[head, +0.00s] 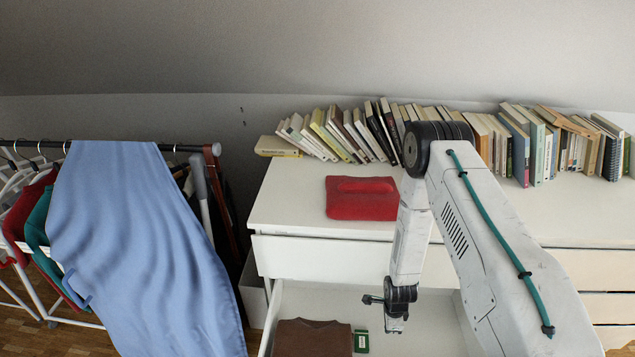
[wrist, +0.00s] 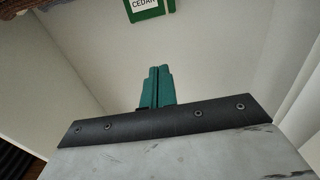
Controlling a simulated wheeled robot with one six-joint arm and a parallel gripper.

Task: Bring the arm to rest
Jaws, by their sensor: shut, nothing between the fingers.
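My gripper (wrist: 159,78) shows in the wrist view as two teal fingers closed together, with nothing between them. It is over the inside of the open white drawer (head: 430,312). In the head view my arm comes in from the lower right, bends at a dark elbow over the dresser top, and its forearm hangs down to the drawer. The fingers cannot be made out there. A green box (head: 361,341) lies in the drawer, and its label reads "CEDAR" in the wrist view (wrist: 144,10). A folded brown garment (head: 312,338) lies left of it.
A folded red item (head: 361,198) lies on the white dresser top (head: 285,205). A long row of books (head: 345,135) stands along the back. A clothes rack with a blue garment (head: 140,240) stands at the left, close to the dresser.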

